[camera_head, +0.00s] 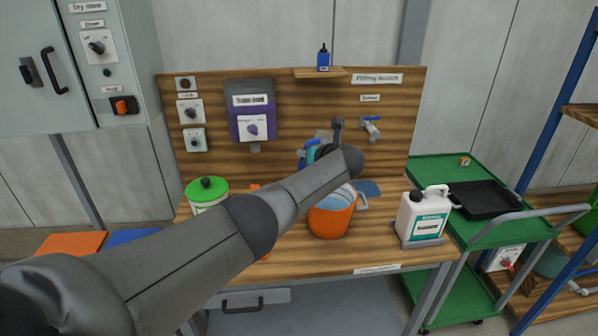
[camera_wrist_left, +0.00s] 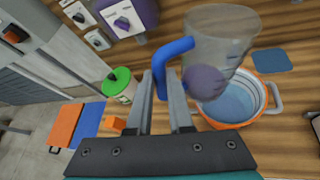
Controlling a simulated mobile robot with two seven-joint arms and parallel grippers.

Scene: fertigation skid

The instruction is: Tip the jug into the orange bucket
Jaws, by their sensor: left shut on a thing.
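The clear jug (camera_wrist_left: 222,42) with a blue handle (camera_wrist_left: 172,52) is in my left gripper (camera_wrist_left: 163,88), which is shut on the handle. A rounded purple shape shows at the jug's lower end in the wrist view. The orange bucket (camera_head: 330,223) stands on the wooden bench, with a pale blue interior; it also shows in the left wrist view (camera_wrist_left: 237,124). In that view the jug overlaps the bucket's far edge; its height above it is unclear. In the head view my arm hides most of the jug and part of the bucket. My right gripper is not in view.
A green-lidded tub (camera_head: 206,190) stands left on the bench (camera_head: 300,263). A white labelled canister (camera_head: 424,216) stands right. A blue mat (camera_head: 367,188) lies behind the bucket. A tap (camera_head: 371,126) is on the back panel. A green cart (camera_head: 450,170) holds a black tray (camera_head: 484,200).

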